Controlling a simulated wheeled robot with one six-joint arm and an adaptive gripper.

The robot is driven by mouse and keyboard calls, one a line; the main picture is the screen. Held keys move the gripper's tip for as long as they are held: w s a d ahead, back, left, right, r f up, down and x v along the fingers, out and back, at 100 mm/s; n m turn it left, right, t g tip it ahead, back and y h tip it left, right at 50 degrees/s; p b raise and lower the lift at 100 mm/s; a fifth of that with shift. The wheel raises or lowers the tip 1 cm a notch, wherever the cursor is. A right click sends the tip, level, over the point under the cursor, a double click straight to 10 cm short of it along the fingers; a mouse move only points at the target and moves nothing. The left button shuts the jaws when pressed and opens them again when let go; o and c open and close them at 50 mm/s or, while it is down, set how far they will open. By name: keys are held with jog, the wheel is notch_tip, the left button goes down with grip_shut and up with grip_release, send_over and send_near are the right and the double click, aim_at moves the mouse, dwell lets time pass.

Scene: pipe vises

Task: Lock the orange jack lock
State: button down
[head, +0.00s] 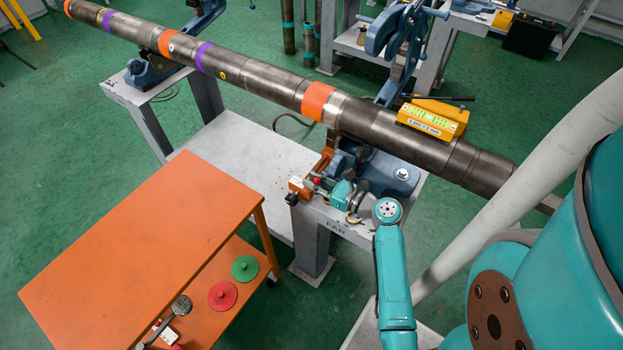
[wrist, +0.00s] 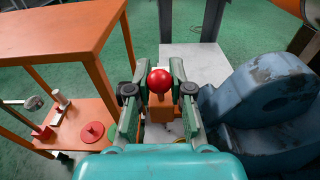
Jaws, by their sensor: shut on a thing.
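The orange jack lock (head: 300,186) is at the near end of the right-hand pipe vise, below the pipe, in the head view. In the wrist view, its red ball knob (wrist: 159,79) and orange body (wrist: 160,104) sit between the two fingers of my gripper (wrist: 158,92). My gripper (head: 325,188) also shows in the head view, reaching the lock from the right. The fingers are closed around the lock; the exact contact is partly hidden.
A long steel pipe (head: 259,77) rests across the vises. A yellow level (head: 432,119) sits on it. An orange table (head: 135,240) stands at left, with red (head: 222,295) and green (head: 245,268) discs on its lower shelf. The blue vise (wrist: 265,95) is close on the right.

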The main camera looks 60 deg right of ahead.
jog(key=shift+s+f+t, duration=0.15)
jog(key=shift+s+t, duration=0.1)
jog(key=shift+t, duration=0.45)
jog(key=c, duration=1)
grip_release()
jog(key=shift+c, duration=0.2)
notch_tip(320, 180, up, 10)
jog(key=shift+f, duration=0.1)
